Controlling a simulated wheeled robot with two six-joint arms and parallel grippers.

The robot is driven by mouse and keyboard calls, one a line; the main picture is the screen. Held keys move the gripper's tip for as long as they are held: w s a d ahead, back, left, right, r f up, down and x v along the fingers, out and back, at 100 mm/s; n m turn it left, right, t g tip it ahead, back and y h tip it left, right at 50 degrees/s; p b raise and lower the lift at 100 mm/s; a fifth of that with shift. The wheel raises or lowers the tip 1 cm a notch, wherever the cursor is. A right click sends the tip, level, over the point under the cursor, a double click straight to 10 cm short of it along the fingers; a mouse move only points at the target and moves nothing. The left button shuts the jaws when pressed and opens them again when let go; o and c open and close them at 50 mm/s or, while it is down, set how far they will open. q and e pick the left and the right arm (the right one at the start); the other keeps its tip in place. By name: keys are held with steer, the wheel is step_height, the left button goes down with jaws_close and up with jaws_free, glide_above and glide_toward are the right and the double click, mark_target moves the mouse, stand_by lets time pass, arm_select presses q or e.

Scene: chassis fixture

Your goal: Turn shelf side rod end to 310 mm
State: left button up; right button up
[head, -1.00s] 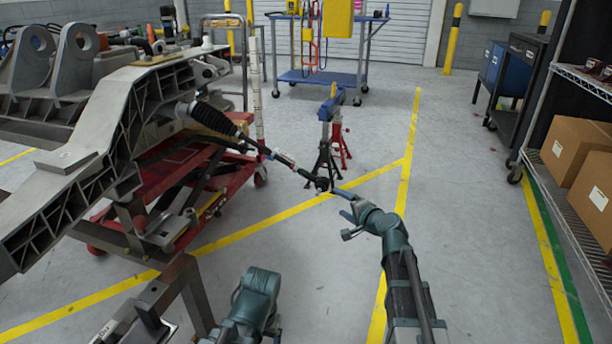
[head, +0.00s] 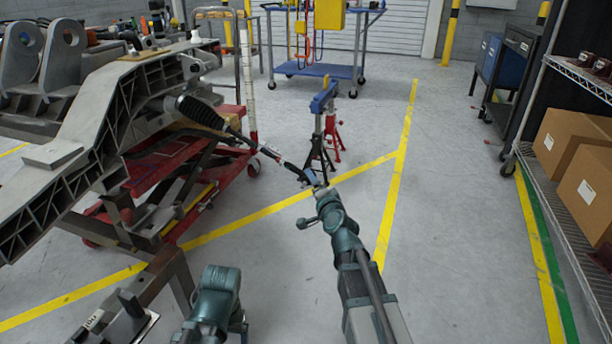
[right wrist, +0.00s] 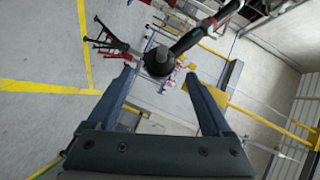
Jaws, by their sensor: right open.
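The shelf-side rod (head: 268,153) runs from a ribbed black boot (head: 200,111) on the grey chassis part, down and right. Its dark rod end (head: 306,176) is at my right gripper (head: 318,190), partly hidden in the head view. In the right wrist view, the round rod end (right wrist: 158,62) lies at the mouth of my right gripper (right wrist: 160,75), whose two blue-grey fingers stand apart on either side. I see no finger closed on it. Of my left arm only a link shows at the bottom of the head view; its fingers do not show.
The chassis part (head: 75,158) rests over a red lift cart (head: 185,180) at left. Black and red stands (head: 322,145) stand behind the rod end. A shelf with cardboard boxes (head: 562,140) is at right. The floor between is clear.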

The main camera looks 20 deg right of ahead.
steer(key=w+f, duration=0.1)
steer(key=w, duration=0.7)
steer(key=shift+w+b, duration=0.25)
steer(key=shift+b, duration=0.2)
steer(key=shift+f, duration=0.1)
